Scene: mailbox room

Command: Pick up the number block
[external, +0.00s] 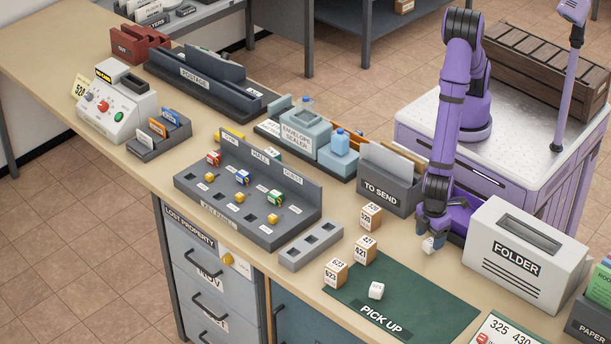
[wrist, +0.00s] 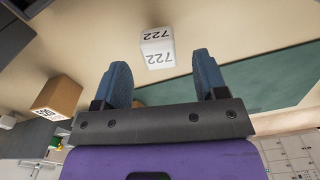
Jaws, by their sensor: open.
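A white number block marked 722 (wrist: 157,48) is in the wrist view, ahead of and between the fingertips.
The dark green PICK UP mat (external: 430,300) lies in front of my gripper. The grey FOLDER box (external: 520,262) stands close on the right, and the TO SEND holder (external: 385,190) close on the left. A grey slotted tray (external: 310,245) is farther left.

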